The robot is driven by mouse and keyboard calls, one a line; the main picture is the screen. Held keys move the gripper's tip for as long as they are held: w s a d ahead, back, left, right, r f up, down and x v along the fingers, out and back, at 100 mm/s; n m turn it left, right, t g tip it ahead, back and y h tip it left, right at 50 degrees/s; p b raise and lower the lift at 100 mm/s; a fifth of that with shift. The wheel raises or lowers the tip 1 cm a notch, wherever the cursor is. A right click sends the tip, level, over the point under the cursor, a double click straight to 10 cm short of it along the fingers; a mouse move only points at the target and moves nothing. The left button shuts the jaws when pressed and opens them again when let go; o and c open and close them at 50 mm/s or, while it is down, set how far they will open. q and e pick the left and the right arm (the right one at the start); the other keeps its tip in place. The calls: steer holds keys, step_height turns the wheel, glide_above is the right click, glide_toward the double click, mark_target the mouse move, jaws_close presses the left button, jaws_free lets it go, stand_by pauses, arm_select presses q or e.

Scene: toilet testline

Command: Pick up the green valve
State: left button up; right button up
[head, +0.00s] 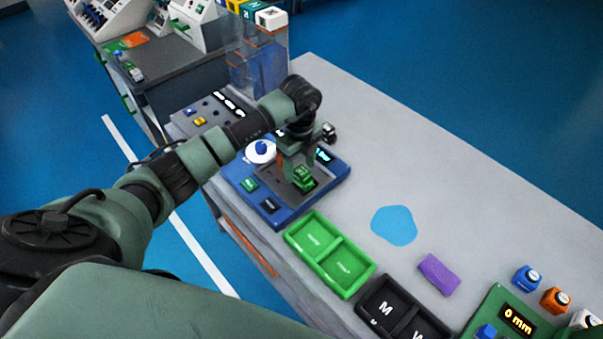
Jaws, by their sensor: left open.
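A small green block-like piece, which looks like the green valve (304,181), sits in the grey recess of a blue station (332,182) on the grey table. My left gripper (297,166) points down right above the green valve, with its fingers around or just over its top. The fingers are open. I cannot tell whether they touch the valve, and the fingers partly hide the recess. My right gripper is not in view.
A green two-compartment tray (331,253) and a black tray (400,312) lie along the front edge. A blue patch (394,225) and a purple piece (438,274) lie right of them. A clear dispenser (257,60) stands behind. The table's far right is clear.

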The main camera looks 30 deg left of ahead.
arm_select(q)
steer(key=shift+f, duration=1.1)
jaws_close()
steer(key=shift+r, duration=0.15)
